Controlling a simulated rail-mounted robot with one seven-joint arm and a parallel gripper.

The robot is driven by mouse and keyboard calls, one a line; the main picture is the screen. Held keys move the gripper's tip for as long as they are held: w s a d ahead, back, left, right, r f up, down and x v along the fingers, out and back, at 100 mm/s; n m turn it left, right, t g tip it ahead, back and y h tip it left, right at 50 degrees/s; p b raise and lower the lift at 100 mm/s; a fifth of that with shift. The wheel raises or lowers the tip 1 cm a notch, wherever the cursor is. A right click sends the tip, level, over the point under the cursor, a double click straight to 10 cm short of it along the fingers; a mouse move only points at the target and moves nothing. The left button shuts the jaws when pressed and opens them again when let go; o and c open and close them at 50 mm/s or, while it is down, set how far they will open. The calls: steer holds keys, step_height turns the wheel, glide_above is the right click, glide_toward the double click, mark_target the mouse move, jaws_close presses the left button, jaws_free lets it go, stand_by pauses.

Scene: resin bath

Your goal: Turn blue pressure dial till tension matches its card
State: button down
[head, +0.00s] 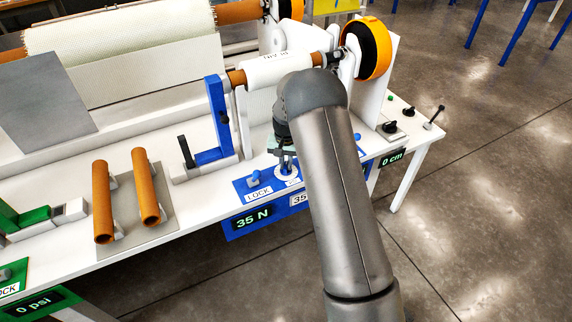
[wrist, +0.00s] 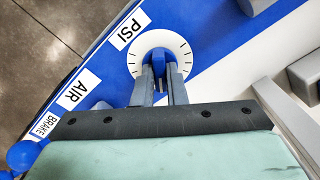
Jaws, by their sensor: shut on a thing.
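The blue pressure dial (wrist: 158,57) sits on a round white scale with tick marks, next to a PSI label (wrist: 129,30). My gripper (wrist: 160,72) is shut on the dial's knob from above. In the head view my gripper (head: 287,163) reaches down to the white scale (head: 286,172) on the blue panel, and my arm hides much of that panel.
A blue upright bracket (head: 214,120) and a white roll (head: 280,70) are behind. A display (head: 391,158) at the right reads 0 cm. Two brown tubes (head: 148,187) lie at the left. AIR (wrist: 76,90) and BRAKE labels line the panel.

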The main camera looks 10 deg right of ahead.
mark_target(286, 165)
steer(key=c, duration=1.5)
jaws_free()
steer(key=shift+o, duration=0.2)
step_height(286, 165, up, 18)
steer(key=b, duration=0.1)
steer(key=shift+f+b, duration=0.2)
steer(key=shift+b, duration=0.2)
steer(key=s+r+n, duration=0.1)
steer(key=s+r, duration=0.1)
steer(key=s, duration=0.6)
steer(key=s+r+n, duration=0.1)
steer(key=s+r, duration=0.2)
steer(key=s, duration=0.5)
steer(key=s+f+n, duration=0.1)
steer(key=s+f, duration=0.1)
steer(key=s, duration=0.9)
steer(key=s+f+n, duration=0.1)
steer(key=s+f, duration=0.1)
steer(key=s, duration=0.9)
steer(key=shift+a+f, duration=0.3)
steer(key=shift+a, duration=0.15)
